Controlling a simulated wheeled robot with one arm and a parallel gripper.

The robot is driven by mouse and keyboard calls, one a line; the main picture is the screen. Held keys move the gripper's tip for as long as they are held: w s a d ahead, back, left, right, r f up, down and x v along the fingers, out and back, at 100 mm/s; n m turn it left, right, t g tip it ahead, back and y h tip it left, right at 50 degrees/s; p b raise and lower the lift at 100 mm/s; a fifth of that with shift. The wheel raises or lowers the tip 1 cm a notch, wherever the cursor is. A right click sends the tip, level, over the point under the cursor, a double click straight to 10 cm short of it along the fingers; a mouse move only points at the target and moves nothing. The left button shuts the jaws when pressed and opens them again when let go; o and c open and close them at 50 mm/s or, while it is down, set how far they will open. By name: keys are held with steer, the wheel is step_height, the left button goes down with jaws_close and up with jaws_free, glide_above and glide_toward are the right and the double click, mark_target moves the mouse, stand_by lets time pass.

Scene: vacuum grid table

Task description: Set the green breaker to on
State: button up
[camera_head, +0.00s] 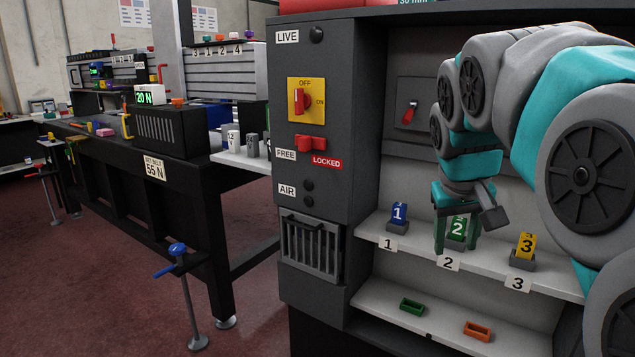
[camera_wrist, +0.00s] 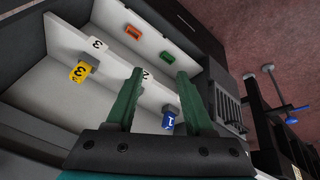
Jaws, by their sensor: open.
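The only green switch-like piece is a green block marked 2 (camera_head: 458,228) on a grey base, on the cabinet's upper shelf. I cannot tell whether it is on or off. In the head view my gripper (camera_head: 457,248) points down, its two fingers apart to either side of the block in the picture. I see no contact. In the wrist view my gripper (camera_wrist: 160,73) is open with nothing between its fingertips, and the green block is not visible, perhaps hidden behind a finger. The 2 label (camera_wrist: 146,74) shows between the fingers.
The blue block 1 (camera_head: 398,215) and yellow block 3 (camera_head: 525,247) stand close on either side. A green tray (camera_head: 412,306) and orange tray (camera_head: 478,331) lie on the lower shelf. A red rotary switch (camera_head: 299,102) and red lever (camera_head: 409,112) are on the cabinet.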

steer(key=s+a+f+g+y, duration=0.1)
steer(key=s+a+f, duration=0.3)
steer(key=s+f, duration=0.7)
steer(key=s+a+f+g+y, duration=0.1)
steer(key=s+a+f+g, duration=0.2)
steer(key=s+f, duration=0.9)
steer(key=s+g, duration=0.1)
steer(key=s, duration=0.4)
steer(key=shift+s+a+g, duration=0.25)
steer(key=shift+a+g, duration=0.05)
steer(key=shift+a, duration=0.1)
steer(key=shift+d, duration=0.1)
